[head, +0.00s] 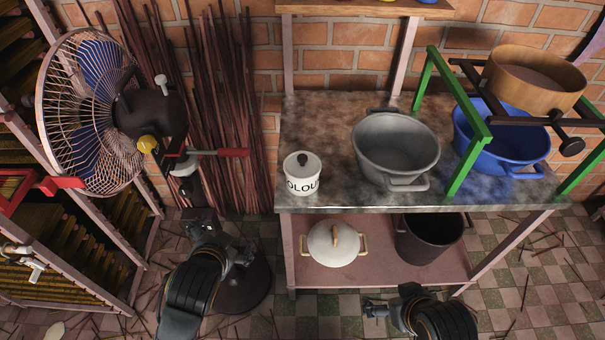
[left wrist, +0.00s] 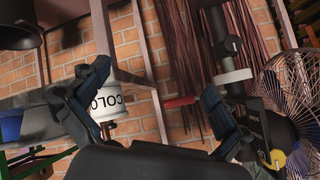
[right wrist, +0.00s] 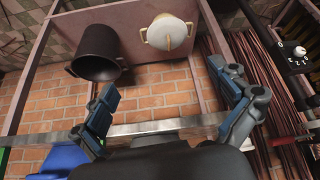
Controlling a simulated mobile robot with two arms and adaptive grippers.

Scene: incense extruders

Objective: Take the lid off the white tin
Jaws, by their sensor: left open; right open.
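The white tin (head: 302,185) with dark lettering stands upright near the left end of the grey worktop. Its white lid (head: 301,166) with a black knob sits on top. The tin also shows in the left wrist view (left wrist: 114,103), partly hidden behind a finger. My left gripper (head: 208,232) is open and empty, in front of the worktop, to the left of the tin and apart from it. My right gripper (head: 372,308) is open and empty, low in front of the lower shelf. The tin is not visible in the right wrist view.
On the worktop (head: 335,130), a grey pot (head: 396,145) stands right of the tin, with a blue pot (head: 500,140) and green frame (head: 470,125) beyond. The lower shelf holds a white lidded pot (head: 334,246) and dark bucket (head: 430,240). A fan (head: 85,110) stands left.

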